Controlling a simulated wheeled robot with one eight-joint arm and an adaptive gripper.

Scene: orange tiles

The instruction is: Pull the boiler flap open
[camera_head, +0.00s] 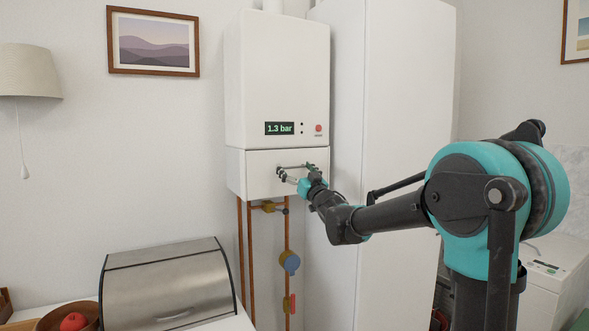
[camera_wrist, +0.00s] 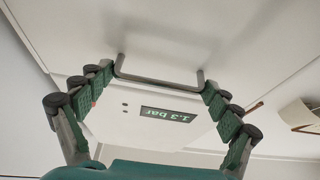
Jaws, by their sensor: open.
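The white boiler (camera_head: 280,75) hangs on the wall. Its flap (camera_head: 262,180) is the lower front panel, which looks shut under a thin seam. The flap also fills the upper part of the wrist view (camera_wrist: 215,35). A thin bar handle (camera_wrist: 160,80) stands out from the flap. My gripper (camera_head: 297,174) is at the handle, in front of the flap. In the wrist view, its two fingers are spread apart, one near each end of the bar. The gripper is open; whether it touches the bar I cannot tell.
A boiler display (camera_head: 279,128) reads 1.3 bar, beside a red button (camera_head: 318,128). Copper pipes (camera_head: 241,250) with a blue gauge (camera_head: 290,262) run below. A tall white cabinet (camera_head: 385,60) stands to the right. A metal bread box (camera_head: 165,285) sits at lower left.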

